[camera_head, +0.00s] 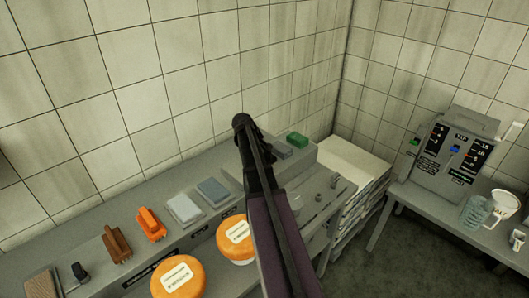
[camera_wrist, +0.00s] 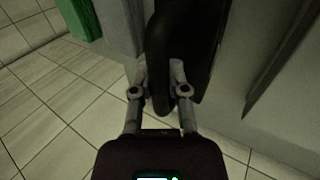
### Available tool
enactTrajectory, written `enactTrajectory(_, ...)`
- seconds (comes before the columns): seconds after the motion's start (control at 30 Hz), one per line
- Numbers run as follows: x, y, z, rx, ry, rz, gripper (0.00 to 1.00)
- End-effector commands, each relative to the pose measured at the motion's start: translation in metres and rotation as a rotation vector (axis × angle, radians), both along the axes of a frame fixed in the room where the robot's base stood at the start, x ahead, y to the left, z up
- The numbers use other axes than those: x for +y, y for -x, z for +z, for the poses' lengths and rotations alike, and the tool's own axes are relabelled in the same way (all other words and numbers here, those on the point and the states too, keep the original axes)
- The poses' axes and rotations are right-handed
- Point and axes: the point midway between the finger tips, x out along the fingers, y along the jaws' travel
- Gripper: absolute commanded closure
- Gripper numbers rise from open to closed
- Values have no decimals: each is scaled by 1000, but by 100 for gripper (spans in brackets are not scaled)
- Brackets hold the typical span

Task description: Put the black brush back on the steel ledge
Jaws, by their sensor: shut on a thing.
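My gripper (camera_wrist: 160,78) is shut on a black brush (camera_wrist: 200,45) in the wrist view, with one finger on each side of its dark, rounded part. The brush is very dark there, so its bristles cannot be made out. A pale grey surface, apparently the steel ledge (camera_wrist: 118,25), shows beside and behind it. Whether the brush touches it cannot be told. In the head view the steel ledge (camera_head: 100,215) runs along the tiled wall. My arm crosses it and hides the gripper's fingertips. A dark grey piece shows just right of the arm; I cannot tell whether it is the brush.
A green block (camera_head: 297,139) sits near the ledge's right end and shows in the wrist view (camera_wrist: 80,18). Left of my arm are grey pads (camera_head: 184,208), an orange brush (camera_head: 150,224) and a brown brush (camera_head: 116,244). Two orange cheese wheels (camera_head: 178,278) stand in front.

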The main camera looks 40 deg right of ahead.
Motion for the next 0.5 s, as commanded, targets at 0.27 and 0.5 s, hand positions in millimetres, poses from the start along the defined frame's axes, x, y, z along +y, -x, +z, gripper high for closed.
enactTrajectory(0.27,0,0,-12,1,0,1,100)
enactTrajectory(0.5,1,0,-11,1,0,1,100)
